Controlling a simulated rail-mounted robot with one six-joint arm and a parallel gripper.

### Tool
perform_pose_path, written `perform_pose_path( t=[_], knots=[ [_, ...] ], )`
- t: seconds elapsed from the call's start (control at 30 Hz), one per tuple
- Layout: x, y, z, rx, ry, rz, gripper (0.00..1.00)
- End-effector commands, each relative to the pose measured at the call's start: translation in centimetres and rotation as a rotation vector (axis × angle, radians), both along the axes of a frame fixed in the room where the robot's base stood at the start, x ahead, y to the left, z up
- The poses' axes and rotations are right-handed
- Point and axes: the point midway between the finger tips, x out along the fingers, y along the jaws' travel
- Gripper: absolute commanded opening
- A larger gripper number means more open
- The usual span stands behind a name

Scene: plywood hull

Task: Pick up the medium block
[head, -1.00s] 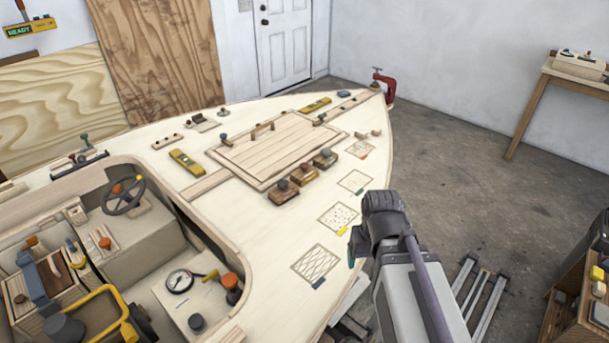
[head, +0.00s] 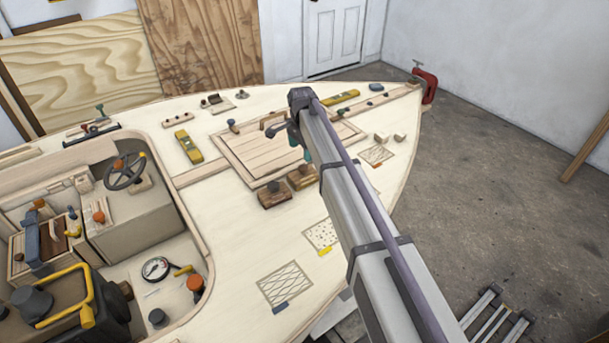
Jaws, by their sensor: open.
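Two wooden blocks with round dark knobs show on the deck beside the hatch: a dark brown block (head: 273,197) and a lighter brown block (head: 302,180) to its right. A third block of the row is hidden behind my arm. I cannot tell by their looks which is the medium block. My gripper (head: 307,156) is mostly covered by my arm; a teal part of it shows above the hatch's near right side, just behind the lighter brown block. It is open, and I see nothing held in it.
Drawn patches lie nearer on the deck: a crosshatched patch (head: 285,284) and a dotted patch (head: 320,235), partly behind my arm. A lined patch (head: 376,154) lies right of my arm.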

Motion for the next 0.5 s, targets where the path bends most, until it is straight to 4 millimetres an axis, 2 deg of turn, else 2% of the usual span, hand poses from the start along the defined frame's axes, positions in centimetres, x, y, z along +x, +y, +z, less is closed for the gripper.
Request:
perform_pose_path(
  t=[0.07, 0.3, 0.5],
  knots=[
    [0.0, -0.1, -0.8, 0.000, 0.000, 0.001, 0.80],
    [0.0, -0.1, -5.7, 0.000, 0.000, 0.002, 0.80],
    [0.0, -0.1, -5.9, 0.000, 0.000, 0.003, 0.80]
  ],
)
